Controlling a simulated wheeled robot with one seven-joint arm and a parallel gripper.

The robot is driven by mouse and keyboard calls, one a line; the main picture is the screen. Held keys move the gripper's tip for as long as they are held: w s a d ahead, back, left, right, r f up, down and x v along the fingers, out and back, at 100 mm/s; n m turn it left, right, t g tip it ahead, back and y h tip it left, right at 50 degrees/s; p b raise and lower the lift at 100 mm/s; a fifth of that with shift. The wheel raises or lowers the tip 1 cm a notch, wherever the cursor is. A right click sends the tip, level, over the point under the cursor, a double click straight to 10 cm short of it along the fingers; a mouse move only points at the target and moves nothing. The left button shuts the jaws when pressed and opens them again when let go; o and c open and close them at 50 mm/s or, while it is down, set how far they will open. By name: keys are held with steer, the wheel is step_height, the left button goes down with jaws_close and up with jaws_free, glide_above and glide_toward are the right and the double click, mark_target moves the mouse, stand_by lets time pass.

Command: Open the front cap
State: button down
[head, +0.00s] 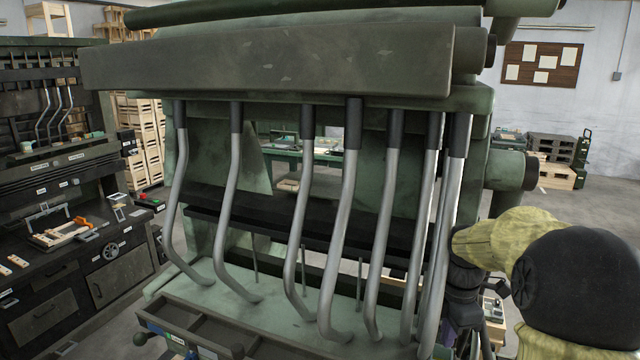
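A large green machine fills the middle of the head view. A long, worn green cover (270,62) runs across its upper front; I cannot tell for sure whether this is the front cap. Several bent grey metal tubes (305,215) with black upper ends hang below it, their lower ends near the green tray. My arm comes in from the right in a yellow sleeve. My gripper (466,300) is a dark shape at the lower right, beside the rightmost tubes and partly hidden by them. Its fingers cannot be made out.
A green tray with dark compartments (200,328) lies along the machine's lower front. A dark workbench (75,250) with tools stands at the left. Wooden crates (145,125) are stacked behind it. Bare floor (590,215) shows at the right.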

step_height(320, 180, up, 4)
steer(key=p, duration=0.2)
steer(key=shift+f+p, duration=0.2)
steer(key=shift+p, duration=0.15)
steer(key=s+a+f+m+t+b, duration=0.1)
steer(key=s+a+f+m+b, duration=0.4)
steer(key=s+f+m+b, duration=0.2)
steer(key=s+a+f+m+t+b, duration=0.1)
steer(key=s+a+f+m+b, duration=0.4)
steer(key=f+m, duration=0.7)
step_height(320, 180, down, 3)
steer(key=shift+s+a+r+t+b, duration=0.1)
steer(key=shift+s+a+t+b, duration=0.15)
steer(key=shift+s+b, duration=1)
steer(key=shift+w, duration=0.1)
